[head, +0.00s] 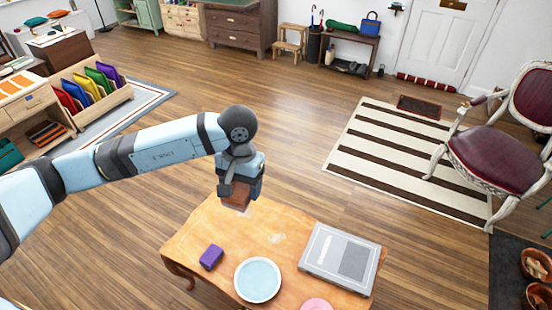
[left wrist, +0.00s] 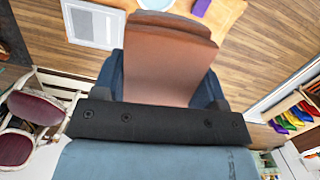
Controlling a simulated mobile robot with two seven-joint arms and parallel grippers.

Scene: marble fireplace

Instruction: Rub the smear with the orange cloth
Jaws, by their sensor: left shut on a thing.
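My left gripper (head: 240,190) is shut on the orange cloth (head: 237,202), which looks like a folded brownish-orange pad. The cloth hangs over the far edge of the wooden table (head: 222,232); I cannot tell whether it touches the top. In the left wrist view the cloth (left wrist: 170,65) fills the space between the fingers. A pale whitish smear (head: 277,238) lies on the table top, to the right of and nearer than the cloth. My right gripper is not in view.
On the table are a purple block (head: 211,257), a white-rimmed dish with a pale blue inside (head: 257,280), a grey box or book (head: 341,257) and a pink round thing (head: 317,305) at the near edge. A red chair (head: 495,155) stands at right.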

